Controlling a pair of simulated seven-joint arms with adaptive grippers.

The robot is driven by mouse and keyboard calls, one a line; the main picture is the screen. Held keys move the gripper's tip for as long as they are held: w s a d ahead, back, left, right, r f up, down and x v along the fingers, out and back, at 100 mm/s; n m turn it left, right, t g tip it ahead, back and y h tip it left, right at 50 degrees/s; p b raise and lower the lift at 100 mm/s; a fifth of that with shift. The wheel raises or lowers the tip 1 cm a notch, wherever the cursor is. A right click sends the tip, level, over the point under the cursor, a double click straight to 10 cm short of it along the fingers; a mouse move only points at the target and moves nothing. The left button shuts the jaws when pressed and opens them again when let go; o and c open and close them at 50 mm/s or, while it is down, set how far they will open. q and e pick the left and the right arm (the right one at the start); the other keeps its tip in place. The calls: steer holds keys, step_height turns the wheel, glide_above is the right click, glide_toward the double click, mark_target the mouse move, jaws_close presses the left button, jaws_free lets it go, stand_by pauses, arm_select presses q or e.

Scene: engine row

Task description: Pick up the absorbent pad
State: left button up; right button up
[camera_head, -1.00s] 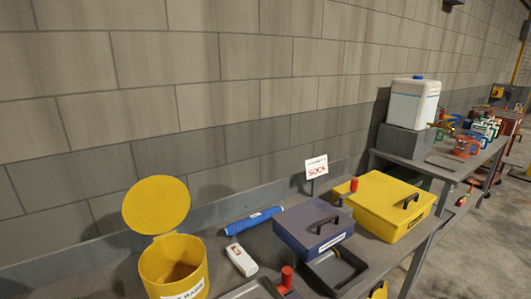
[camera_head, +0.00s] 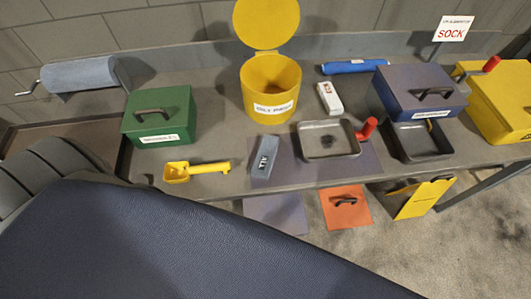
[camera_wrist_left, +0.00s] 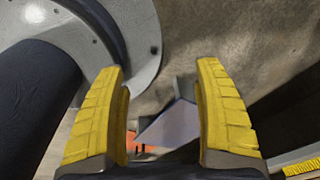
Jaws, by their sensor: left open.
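A flat grey-blue pad (camera_head: 368,171) lies on the bench, partly covered by a shallow dark tray (camera_head: 329,155). Another flat grey-blue sheet (camera_head: 276,213) shows lower down, in front of the bench edge. I cannot tell for certain which is the absorbent pad. My left gripper (camera_wrist_left: 164,75) is open in the left wrist view, with nothing held between its yellow fingers. A grey-blue flat piece (camera_wrist_left: 172,126) shows beyond and between the fingers, apart from them. The head view does not show the left gripper, and my right gripper is in neither view.
A yellow lidded bin (camera_head: 270,80), green box (camera_head: 158,118), blue box (camera_head: 415,90) and yellow box (camera_head: 500,105) stand on the bench. A yellow scoop (camera_head: 195,171) and grey block (camera_head: 265,157) lie near the front edge. An orange panel (camera_head: 345,210) is lower down.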

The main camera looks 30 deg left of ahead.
arm_select(q)
steer(key=shift+o, duration=0.8)
steer(key=shift+w, duration=0.1)
